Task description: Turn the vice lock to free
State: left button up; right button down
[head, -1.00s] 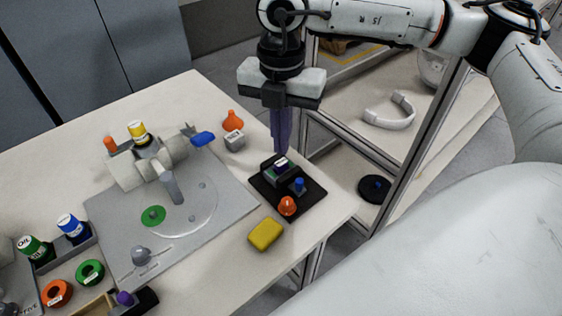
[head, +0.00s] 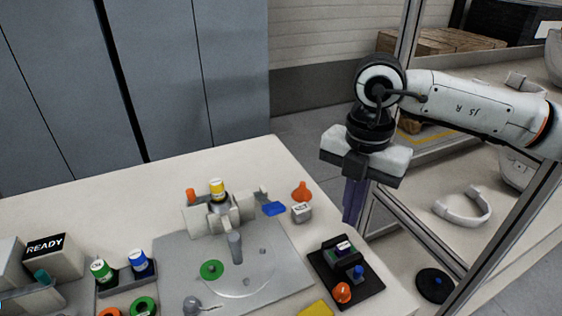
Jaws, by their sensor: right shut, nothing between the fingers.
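The grey vice (head: 215,218) stands at the back of a grey plate (head: 190,255) on the table. A blue lever (head: 273,209) sticks out at its right side; it looks like the lock, though no label on it can be read. A yellow-capped bottle (head: 217,190) stands upright at the vice. My right gripper (head: 352,220) points down, shut and empty, to the right of the lever and clear of it. Its dark purple fingers are above and behind a black tray (head: 368,288). My left gripper is not in view.
An orange flask (head: 302,190) and a small grey block (head: 302,212) stand between lever and gripper. The tray holds a dark device, a blue knob (head: 358,272) and an orange piece (head: 342,292). A shelf frame (head: 425,248) stands at right. The back left table is clear.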

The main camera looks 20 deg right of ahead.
aim_at(342, 293)
jog(key=k, duration=1)
